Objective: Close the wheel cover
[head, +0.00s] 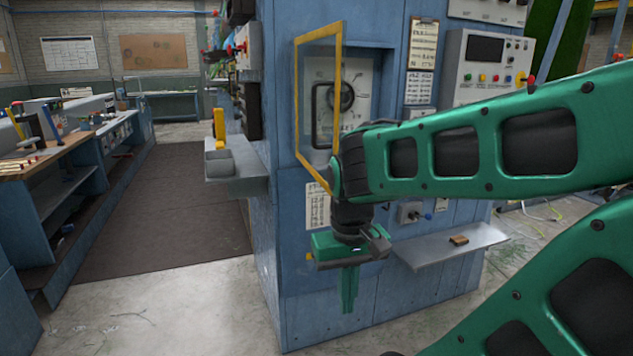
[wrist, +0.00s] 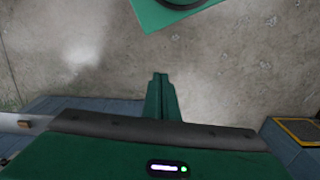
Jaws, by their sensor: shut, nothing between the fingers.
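The wheel cover (head: 297,100) is a clear pane in a yellow frame, swung open from the blue cabinet on its left side. Behind it, the recess with a dark round wheel or dial (head: 341,96) is exposed; my arm hides its lower right part. My gripper (head: 349,308) points down in front of the cabinet, below the cover and apart from it. Its green fingers are together and empty. They also show in the wrist view (wrist: 160,80), above the bare floor.
A control panel (head: 490,62) is at upper right. A grey ledge (head: 238,170) sticks out on the left. The concrete floor (head: 180,310) at front left is clear.

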